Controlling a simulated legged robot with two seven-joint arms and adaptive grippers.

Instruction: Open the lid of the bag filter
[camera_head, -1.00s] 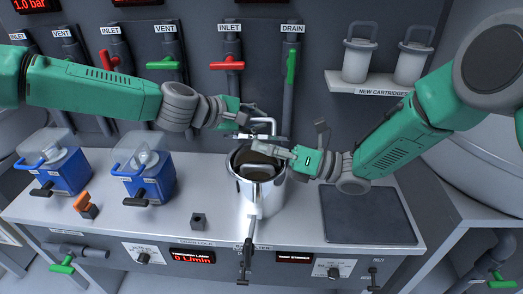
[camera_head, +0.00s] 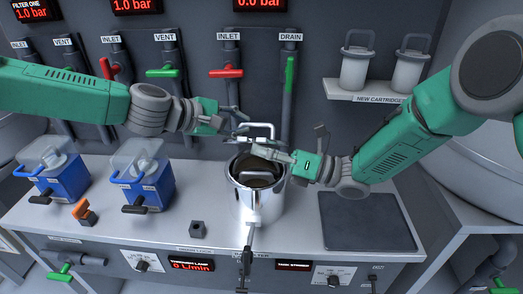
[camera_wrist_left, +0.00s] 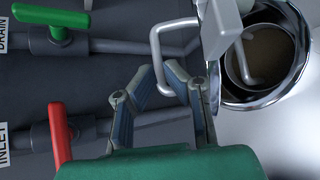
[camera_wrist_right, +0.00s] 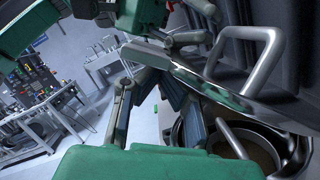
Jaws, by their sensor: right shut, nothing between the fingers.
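The bag filter (camera_head: 258,207) is a shiny steel pot on the counter, its dark inside and inner wire handle showing. Its lid (camera_head: 247,141) stands tipped up at the back of the mouth, nearly edge-on, with a metal loop handle. The lid also shows in the left wrist view (camera_wrist_left: 222,25) and the right wrist view (camera_wrist_right: 245,100). My left gripper (camera_head: 236,121) is open beside the lid's handle, which passes close to its fingertips; contact is unclear. My right gripper (camera_head: 272,154) is shut and empty, its fingers over the mouth in front of the lid.
Red (camera_head: 226,72) and green valve handles on pipes line the back panel. A dark mat (camera_head: 366,221) lies right. A shelf (camera_head: 375,97) holds white cartridges.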

